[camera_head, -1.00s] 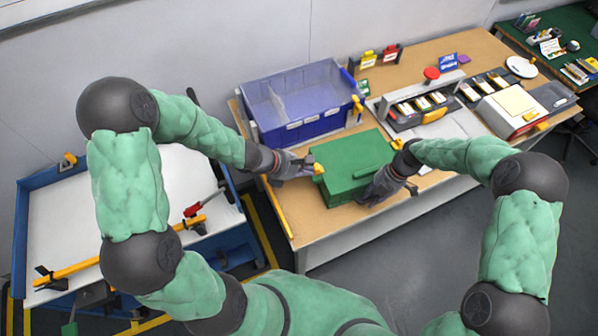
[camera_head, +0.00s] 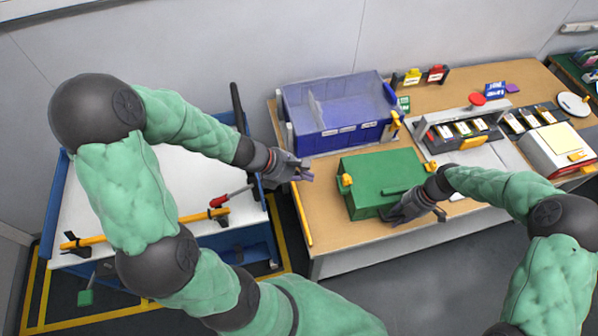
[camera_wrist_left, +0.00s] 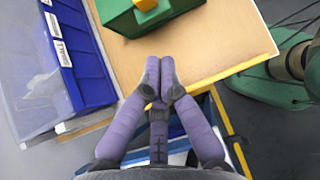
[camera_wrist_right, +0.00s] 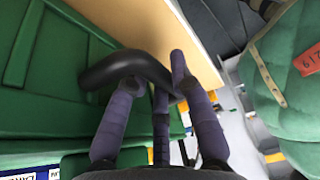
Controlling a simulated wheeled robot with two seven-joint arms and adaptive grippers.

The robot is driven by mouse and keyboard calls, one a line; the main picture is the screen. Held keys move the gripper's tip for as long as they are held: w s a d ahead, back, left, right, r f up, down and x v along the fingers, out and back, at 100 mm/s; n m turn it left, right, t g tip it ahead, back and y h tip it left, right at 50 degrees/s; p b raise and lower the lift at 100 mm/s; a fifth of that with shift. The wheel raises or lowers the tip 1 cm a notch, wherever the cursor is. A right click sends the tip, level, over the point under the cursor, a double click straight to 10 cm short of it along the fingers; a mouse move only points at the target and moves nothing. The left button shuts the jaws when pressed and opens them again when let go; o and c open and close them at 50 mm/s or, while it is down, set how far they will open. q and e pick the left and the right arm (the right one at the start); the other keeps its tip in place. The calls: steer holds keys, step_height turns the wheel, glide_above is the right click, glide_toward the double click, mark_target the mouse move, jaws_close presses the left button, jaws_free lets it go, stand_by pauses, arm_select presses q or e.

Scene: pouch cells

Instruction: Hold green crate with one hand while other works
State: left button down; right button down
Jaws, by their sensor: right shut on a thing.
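The green crate (camera_head: 375,172) is a closed box on the wooden table, with yellow latches and a green bar on top. It also shows in the left wrist view (camera_wrist_left: 120,14) and fills the left of the right wrist view (camera_wrist_right: 45,70). My right gripper (camera_head: 398,218) is at the crate's near right side. In the right wrist view it (camera_wrist_right: 150,90) is shut around a black curved handle (camera_wrist_right: 125,66) beside the crate. My left gripper (camera_head: 306,172) is left of the crate, apart from it. Its fingers converge, empty, in the left wrist view (camera_wrist_left: 160,80).
A blue bin (camera_head: 345,135) stands behind the crate. A rack with cells (camera_head: 465,130) and a white machine (camera_head: 552,150) are at right. A blue-edged cart (camera_head: 140,200) with a red-handled tool (camera_head: 220,201) is at left. Bare tabletop (camera_head: 325,215) lies left of the crate.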

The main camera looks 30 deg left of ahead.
arm_select(q)
steer(key=shift+v, duration=1.45)
arm_select(e)
steer(key=c, duration=1)
jaws_free()
